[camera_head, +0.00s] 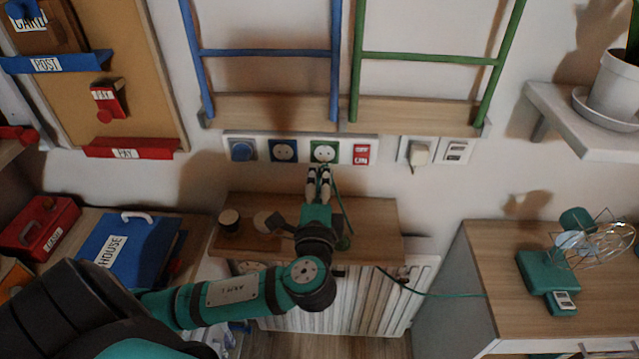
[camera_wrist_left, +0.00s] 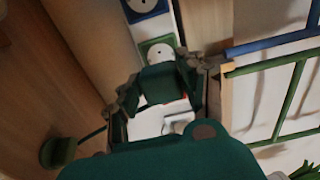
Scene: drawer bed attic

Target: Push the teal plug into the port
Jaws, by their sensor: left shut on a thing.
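The green-framed port (camera_head: 325,151) is the third unit in the white wall strip and shows two holes. My left gripper (camera_head: 318,172) is just below it, fingers pointing up at the wall. In the left wrist view, the left gripper (camera_wrist_left: 160,88) is shut on the dark teal plug (camera_wrist_left: 158,82), which sits between its fingers. The green port (camera_wrist_left: 158,48) shows just beyond the plug there. In the head view the plug is mostly hidden by the fingers. I cannot tell whether plug and port touch. My right gripper is not in view.
A blue socket (camera_head: 284,151) and a red switch (camera_head: 361,154) flank the port. A wooden shelf (camera_head: 375,226) lies below, above a radiator (camera_head: 400,300). A green cable (camera_head: 440,294) runs right to a teal fan (camera_head: 545,273). Blue and green ladder frames hang above.

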